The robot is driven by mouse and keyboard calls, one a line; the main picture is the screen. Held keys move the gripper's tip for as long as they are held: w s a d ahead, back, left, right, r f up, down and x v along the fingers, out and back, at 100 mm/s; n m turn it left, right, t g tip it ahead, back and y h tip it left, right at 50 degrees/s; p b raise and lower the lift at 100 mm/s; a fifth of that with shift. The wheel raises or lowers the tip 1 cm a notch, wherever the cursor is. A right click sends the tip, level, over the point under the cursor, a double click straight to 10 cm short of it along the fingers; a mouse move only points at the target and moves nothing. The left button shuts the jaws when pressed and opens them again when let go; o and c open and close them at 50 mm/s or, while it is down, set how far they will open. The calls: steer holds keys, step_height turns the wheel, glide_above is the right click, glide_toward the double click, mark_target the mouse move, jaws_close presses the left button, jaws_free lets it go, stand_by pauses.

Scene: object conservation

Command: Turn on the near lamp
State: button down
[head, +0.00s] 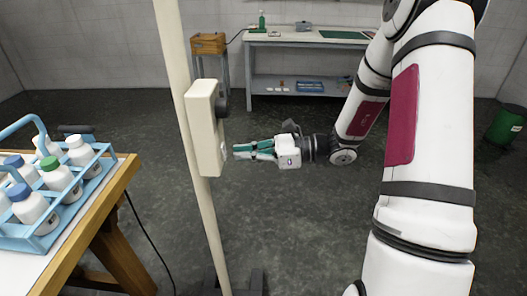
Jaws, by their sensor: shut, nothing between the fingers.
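The lamp shows as a cream pole (202,205) on a dark base, left of the middle of the head view. A small pale part, perhaps a switch (223,153), sits low on the box's right side. The lamp's head is out of view. My gripper (236,152) is shut and empty, pointing left at the box's lower right side. Its fingertips are very close to the box; I cannot tell whether they touch.
A wooden table (105,205) at the left holds a blue bottle carrier (85,195) with several white bottles. A grey workbench (305,44) and a wooden box (208,43) stand at the back. A green bin (504,127) stands at the right. The floor behind my gripper is clear.

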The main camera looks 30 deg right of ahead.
steer(key=shift+x, duration=0.75)
steer(key=shift+a, duration=0.1)
steer(key=shift+w+a+f+t+y+b, duration=0.25)
steer(key=shift+a+t+y+b, duration=0.3)
steer(key=shift+y, duration=0.45)
steer(key=shift+d, duration=0.1)
steer(key=v, duration=1.4)
steer(key=shift+d+b, duration=0.3)
steer(key=shift+b, duration=0.05)
